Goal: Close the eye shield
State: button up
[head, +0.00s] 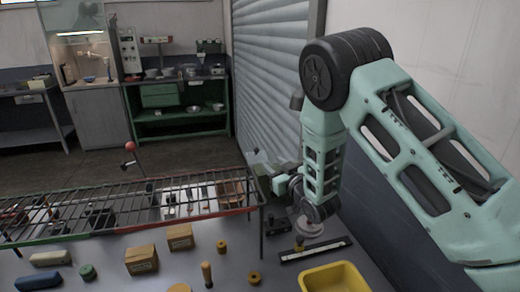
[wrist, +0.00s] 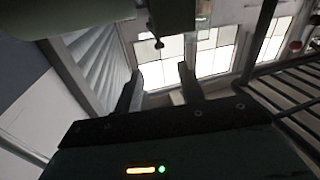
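My gripper (head: 268,178) is beside the right end of the wire rack in the head view. In the wrist view my gripper (wrist: 160,86) has its two dark fingers apart, with nothing between them. A small pale, see-through piece (head: 257,156) shows just above my gripper in the head view; it may be the eye shield, but it is too small to be sure. In the wrist view a grey-green rounded body (wrist: 172,16) with a short dark knobbed rod (wrist: 158,42) hangs beyond the fingertips, apart from them. I cannot tell whether it belongs to the shield.
The wire rack (head: 120,205) stands over the grey bench. Cardboard boxes (head: 142,260), yellow rings, a wooden peg and a yellow bin (head: 333,277) are on the bench. A pale disc (head: 308,227) is below my arm. A roller shutter (head: 270,75) and wall are behind.

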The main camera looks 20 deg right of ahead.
aim_at(258, 151)
jog(key=p+x, duration=0.2)
jog(key=x, duration=0.7)
jog(key=shift+w+p, duration=0.3)
jog(key=shift+p, duration=0.1)
grip_shut()
